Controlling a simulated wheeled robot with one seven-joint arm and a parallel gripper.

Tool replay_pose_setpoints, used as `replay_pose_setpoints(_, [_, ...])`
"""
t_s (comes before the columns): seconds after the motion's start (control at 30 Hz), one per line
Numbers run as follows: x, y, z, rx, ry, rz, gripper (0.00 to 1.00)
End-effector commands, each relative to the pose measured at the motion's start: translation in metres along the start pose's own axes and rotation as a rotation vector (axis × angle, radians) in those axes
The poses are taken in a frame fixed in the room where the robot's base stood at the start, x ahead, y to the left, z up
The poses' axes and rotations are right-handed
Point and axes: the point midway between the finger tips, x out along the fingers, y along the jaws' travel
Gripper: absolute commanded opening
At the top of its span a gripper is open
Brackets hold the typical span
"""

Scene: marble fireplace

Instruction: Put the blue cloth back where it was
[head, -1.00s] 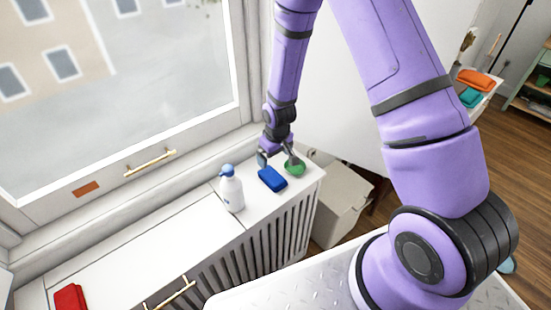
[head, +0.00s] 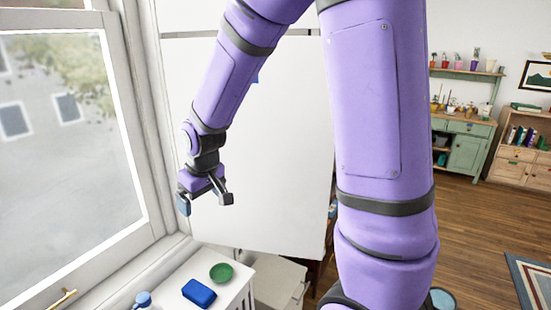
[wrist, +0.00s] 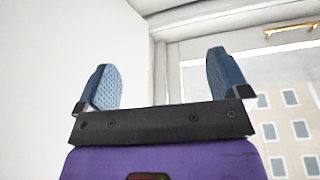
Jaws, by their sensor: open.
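The blue cloth (head: 199,293) is a folded blue pad lying flat on the white cabinet top by the window, low in the head view. My gripper (head: 205,204) is raised well above the cabinet, in front of a white panel, apart from the cloth. Its two fingers are spread with nothing between them. In the wrist view my gripper (wrist: 165,88) also shows two blue padded fingers wide apart and empty, facing the wall and window. The cloth is not in the wrist view.
A round green object (head: 221,272) lies beside the cloth on the cabinet top (head: 180,278). A bottle's blue top (head: 143,299) shows at the bottom edge. The window (head: 70,130) stands to the left, and a white panel (head: 280,160) behind. Open wooden floor (head: 480,230) lies right.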

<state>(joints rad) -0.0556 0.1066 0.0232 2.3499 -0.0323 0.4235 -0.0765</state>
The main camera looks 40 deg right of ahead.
Motion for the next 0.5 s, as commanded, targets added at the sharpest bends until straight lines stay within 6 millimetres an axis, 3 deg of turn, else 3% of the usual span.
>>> replay_pose_setpoints(0.03, [-0.020, 0.002, 0.004, 0.010, 0.019, 0.004, 0.94])
replay_pose_setpoints(0.2, [-0.074, 0.005, 0.026, 0.045, 0.055, 0.013, 0.94])
replay_pose_setpoints(0.5, [-0.154, 0.005, 0.081, 0.104, 0.117, 0.023, 0.94])
